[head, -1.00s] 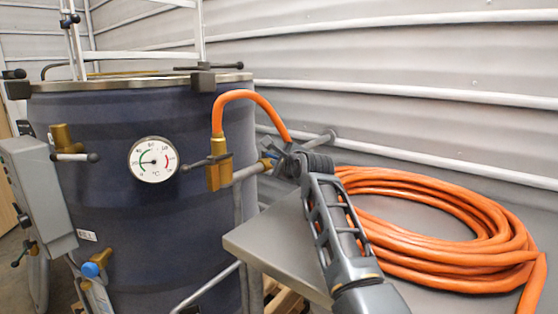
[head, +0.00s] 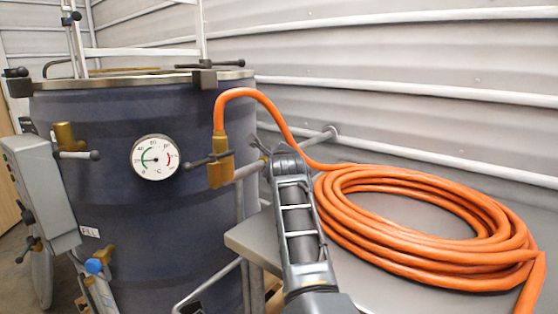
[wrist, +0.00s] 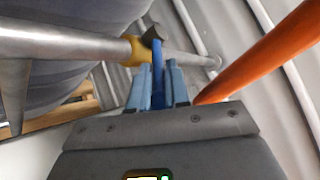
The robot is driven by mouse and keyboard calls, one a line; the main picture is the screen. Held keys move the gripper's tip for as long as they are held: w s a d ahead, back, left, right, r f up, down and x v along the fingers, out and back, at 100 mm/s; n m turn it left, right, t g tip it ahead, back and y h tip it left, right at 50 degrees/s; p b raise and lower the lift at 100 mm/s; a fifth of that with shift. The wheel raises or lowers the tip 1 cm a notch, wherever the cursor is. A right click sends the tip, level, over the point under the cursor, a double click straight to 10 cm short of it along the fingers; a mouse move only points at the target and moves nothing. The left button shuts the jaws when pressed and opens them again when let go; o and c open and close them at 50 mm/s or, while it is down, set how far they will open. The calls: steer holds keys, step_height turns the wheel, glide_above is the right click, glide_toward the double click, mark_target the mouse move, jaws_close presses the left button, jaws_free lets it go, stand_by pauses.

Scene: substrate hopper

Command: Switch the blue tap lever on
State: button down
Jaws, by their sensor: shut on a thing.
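The blue tap lever (wrist: 157,58) shows in the wrist view. It runs back from a dark cap beside the brass tap body (wrist: 139,50) on a grey pipe. My gripper (wrist: 158,72) has its light-blue fingers on either side of the lever and is shut on it. In the head view my gripper is at the end of the horizontal pipe, right of the vat. There my own wrist hides the lever and most of the tap.
The orange hose (head: 258,95) arches from a brass valve (head: 220,165) to a coil (head: 430,235) on a grey table (head: 255,240), beside my arm. The blue vat (head: 120,200) with a dial (head: 156,157) stands left. Another blue knob (head: 95,266) is low left.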

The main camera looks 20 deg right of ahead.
steer(key=a+h+b, duration=0.1)
steer(key=b, duration=0.1)
steer(key=m+h+b, duration=0.1)
steer(key=b, duration=0.2)
steer(key=shift+a+r, duration=0.15)
steer(key=shift+a, duration=0.2)
steer(key=shift+m, duration=0.3)
steer(key=shift+r, duration=0.25)
steer(key=c, duration=1.4)
jaws_free()
steer(key=shift+a, duration=0.1)
steer(key=shift+c, duration=0.2)
steer(key=o, duration=0.3)
steer(key=shift+f+b, duration=0.2)
steer(key=shift+b, duration=0.1)
steer(key=shift+d, duration=0.2)
